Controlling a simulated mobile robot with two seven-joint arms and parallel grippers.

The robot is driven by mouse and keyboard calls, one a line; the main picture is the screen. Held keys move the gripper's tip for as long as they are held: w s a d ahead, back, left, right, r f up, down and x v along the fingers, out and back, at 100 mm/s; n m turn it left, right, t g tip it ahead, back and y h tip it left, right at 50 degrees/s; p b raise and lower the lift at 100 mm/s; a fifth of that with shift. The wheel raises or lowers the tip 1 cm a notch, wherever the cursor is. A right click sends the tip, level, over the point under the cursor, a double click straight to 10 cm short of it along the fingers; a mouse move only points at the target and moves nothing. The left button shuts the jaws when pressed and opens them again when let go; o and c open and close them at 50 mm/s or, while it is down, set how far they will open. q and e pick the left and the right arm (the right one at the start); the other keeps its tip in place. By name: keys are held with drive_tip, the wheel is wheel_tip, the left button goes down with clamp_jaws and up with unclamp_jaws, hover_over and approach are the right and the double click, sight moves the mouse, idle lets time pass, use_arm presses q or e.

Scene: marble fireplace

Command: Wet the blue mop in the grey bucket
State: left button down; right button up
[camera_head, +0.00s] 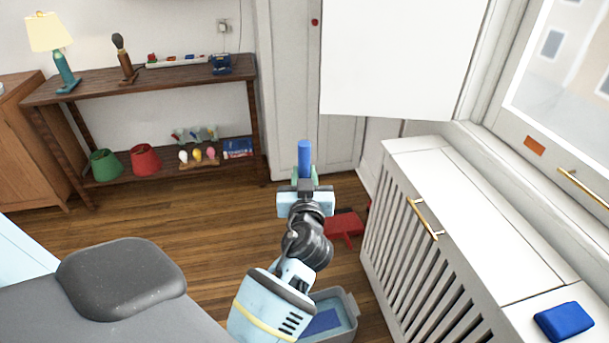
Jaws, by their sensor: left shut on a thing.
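My left gripper (305,190) is in the middle of the view, shut on an upright blue handle. The blue handle (304,158), which looks like part of the blue mop, sticks up above the jaws. Its lower part is hidden behind my gripper and arm. The grey bucket (352,306) stands on the floor at the bottom middle, partly hidden by my left arm. A flat blue shape shows inside it; I cannot tell whether it is the mop's head. My right gripper is not in view.
A white slatted cabinet (440,190) stands at the right, with a blue block (564,321) on top. A red object (343,226) lies on the floor beside it. The wooden floor (215,225) between is clear.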

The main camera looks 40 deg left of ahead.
use_arm(q)
drive_tip(key=shift+f, duration=0.15)
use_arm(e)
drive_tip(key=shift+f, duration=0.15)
use_arm(q)
drive_tip(key=shift+f+b, duration=0.3)
drive_tip(key=shift+b, duration=0.2)
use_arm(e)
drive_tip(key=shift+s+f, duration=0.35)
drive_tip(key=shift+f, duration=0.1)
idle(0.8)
